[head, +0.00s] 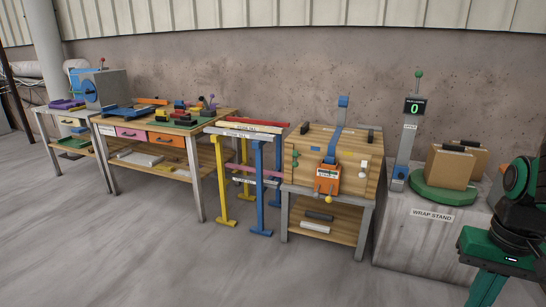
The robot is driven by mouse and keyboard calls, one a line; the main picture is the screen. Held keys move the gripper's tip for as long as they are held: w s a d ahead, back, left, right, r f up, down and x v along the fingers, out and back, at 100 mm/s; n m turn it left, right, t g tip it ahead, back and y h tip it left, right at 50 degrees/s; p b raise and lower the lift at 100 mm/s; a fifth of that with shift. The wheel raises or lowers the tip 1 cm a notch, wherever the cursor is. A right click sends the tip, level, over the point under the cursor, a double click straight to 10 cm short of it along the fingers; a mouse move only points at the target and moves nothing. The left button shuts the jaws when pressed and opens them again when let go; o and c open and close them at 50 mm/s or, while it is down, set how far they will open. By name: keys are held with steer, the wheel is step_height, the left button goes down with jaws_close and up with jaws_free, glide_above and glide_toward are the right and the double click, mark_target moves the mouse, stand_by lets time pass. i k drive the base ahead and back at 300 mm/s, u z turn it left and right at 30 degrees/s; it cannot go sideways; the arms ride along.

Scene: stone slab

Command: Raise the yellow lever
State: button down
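A small yellow knob (329,199) hangs at the lower edge of an orange device (327,179) on the front of a wooden crate (364,181). It looks like the end of the yellow lever, pointing down; its shaft is too small to make out. A blue strap (336,146) runs down the crate to the orange device. My gripper is not in view; only green and black links of my arm show at the right edge, well apart from the crate.
Yellow and blue rail stands (262,190) and a cluttered workbench (196,180) are left. The foreground floor is clear.

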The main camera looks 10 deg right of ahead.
mark_target(329, 199)
steer(key=z, duration=0.2)
steer(key=i, duration=1.25)
steer(key=z, duration=0.45)
steer(key=i, duration=0.8)
steer(key=z, duration=0.2)
